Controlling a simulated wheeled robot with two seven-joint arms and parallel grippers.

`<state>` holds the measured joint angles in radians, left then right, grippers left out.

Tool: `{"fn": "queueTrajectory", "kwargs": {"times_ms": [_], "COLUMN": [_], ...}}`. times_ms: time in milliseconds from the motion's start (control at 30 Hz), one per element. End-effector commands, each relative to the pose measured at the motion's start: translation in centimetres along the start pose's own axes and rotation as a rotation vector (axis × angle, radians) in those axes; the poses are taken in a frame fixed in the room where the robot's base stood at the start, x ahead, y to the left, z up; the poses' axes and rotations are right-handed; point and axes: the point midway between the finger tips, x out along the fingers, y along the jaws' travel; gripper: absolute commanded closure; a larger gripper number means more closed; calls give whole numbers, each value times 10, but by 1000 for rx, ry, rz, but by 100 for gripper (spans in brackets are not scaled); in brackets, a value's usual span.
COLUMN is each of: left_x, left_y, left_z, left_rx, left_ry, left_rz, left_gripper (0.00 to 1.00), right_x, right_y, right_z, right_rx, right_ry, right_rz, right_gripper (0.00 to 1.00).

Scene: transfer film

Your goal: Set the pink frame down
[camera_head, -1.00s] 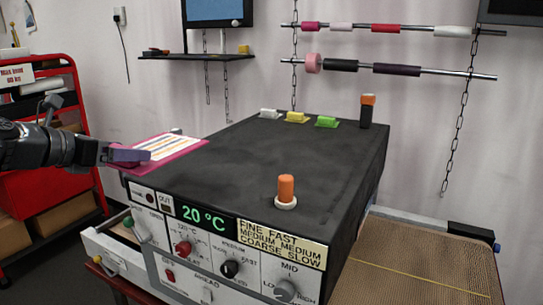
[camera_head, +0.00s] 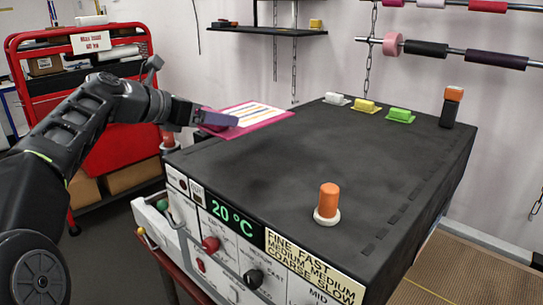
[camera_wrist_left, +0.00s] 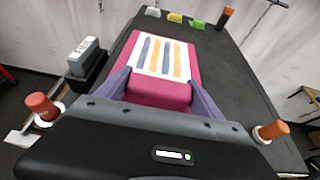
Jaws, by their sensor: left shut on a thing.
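The pink frame (camera_head: 264,121) is a flat magenta panel with a white sheet of orange, blue and yellow stripes. It is at the far left part of the black machine top (camera_head: 290,170). My left gripper (camera_head: 222,122) is shut on its near edge. In the left wrist view the pink frame (camera_wrist_left: 160,90) sits between the two purple fingers of the left gripper (camera_wrist_left: 162,95), stripes facing up. I cannot tell whether the frame touches the machine top or hangs just above it. My right gripper is not in view.
An orange-topped knob (camera_head: 328,203) stands near the front of the machine top. White (camera_head: 337,99), yellow (camera_head: 367,106) and green (camera_head: 400,115) pieces and an orange-and-black post (camera_head: 451,107) stand along its back. The middle is clear. A red cart (camera_head: 75,75) is behind at left.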

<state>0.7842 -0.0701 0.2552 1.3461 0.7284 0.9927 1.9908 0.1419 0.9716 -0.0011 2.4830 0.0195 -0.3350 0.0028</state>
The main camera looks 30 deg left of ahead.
Motion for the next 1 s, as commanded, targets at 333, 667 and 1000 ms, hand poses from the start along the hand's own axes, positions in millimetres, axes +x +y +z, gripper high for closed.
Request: {"fn": "queueTrajectory", "kwargs": {"times_ms": [333, 667, 1000], "left_x": [19, 24, 35], "left_y": [0, 0, 0], "left_z": [-47, -57, -85], "left_rx": [-4, 1, -4], "left_ry": [2, -1, 1], "left_rz": [0, 1, -1], "left_gripper": [74, 74, 74], "right_x": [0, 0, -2], "right_y": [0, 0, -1], "right_z": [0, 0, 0], "right_rx": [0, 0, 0], "right_ry": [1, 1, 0], "right_rz": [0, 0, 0], "right_gripper": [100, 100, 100]}}
